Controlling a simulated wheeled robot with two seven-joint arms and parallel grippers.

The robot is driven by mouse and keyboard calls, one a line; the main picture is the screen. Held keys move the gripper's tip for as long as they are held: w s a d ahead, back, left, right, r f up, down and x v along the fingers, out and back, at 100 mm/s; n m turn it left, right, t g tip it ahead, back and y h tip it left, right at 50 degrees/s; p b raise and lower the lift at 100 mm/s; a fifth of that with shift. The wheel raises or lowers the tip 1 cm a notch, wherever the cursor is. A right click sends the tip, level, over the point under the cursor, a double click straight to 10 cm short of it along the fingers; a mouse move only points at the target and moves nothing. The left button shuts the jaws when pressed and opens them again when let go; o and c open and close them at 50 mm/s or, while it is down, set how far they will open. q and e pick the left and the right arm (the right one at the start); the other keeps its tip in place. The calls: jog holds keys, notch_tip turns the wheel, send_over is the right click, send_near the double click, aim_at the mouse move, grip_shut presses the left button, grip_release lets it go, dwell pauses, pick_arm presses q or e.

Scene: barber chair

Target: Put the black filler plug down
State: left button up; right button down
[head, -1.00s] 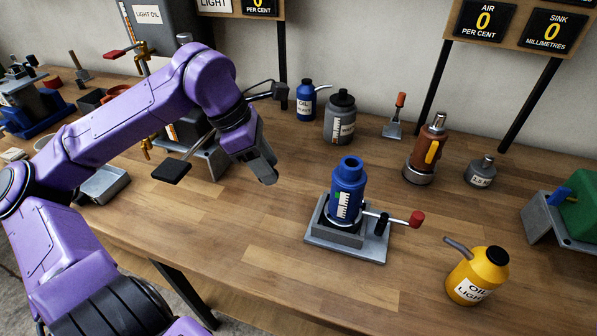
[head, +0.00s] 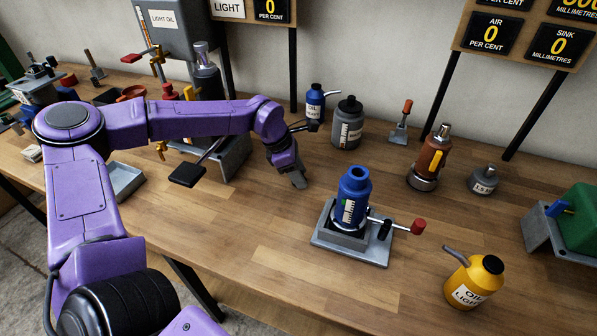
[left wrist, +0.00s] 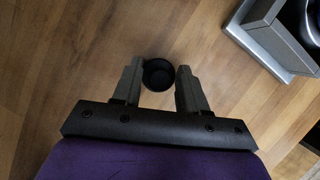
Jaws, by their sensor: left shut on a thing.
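The black filler plug (left wrist: 158,75) is a small round black piece, seen from above between the fingertips of my left gripper (left wrist: 160,82) in the left wrist view. The gripper is shut on it. In the head view my left gripper (head: 299,181) points down low over the bare table, left of and behind the blue cylinder; the plug cannot be made out there. I cannot tell whether the plug touches the wood. The blue cylinder (head: 354,188) stands upright on a grey base, and its top looks open. My right gripper is not in view.
The grey base (head: 325,236) has a red-knobbed lever (head: 417,227) on its right. A grey bottle (head: 347,125) and a blue oil can (head: 315,104) stand behind my gripper. A yellow oil can (head: 475,281) is at front right. The wood in front of my gripper is clear.

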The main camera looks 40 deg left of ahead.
pick_arm(q)
jog(key=shift+f, duration=0.15)
jog(key=o, duration=1)
jog(key=shift+r, duration=0.5)
jog(key=v, duration=1.1)
jog(key=shift+s+a+r+b, duration=0.15)
jog(key=shift+r+b, duration=0.05)
jog(key=shift+b, duration=0.1)
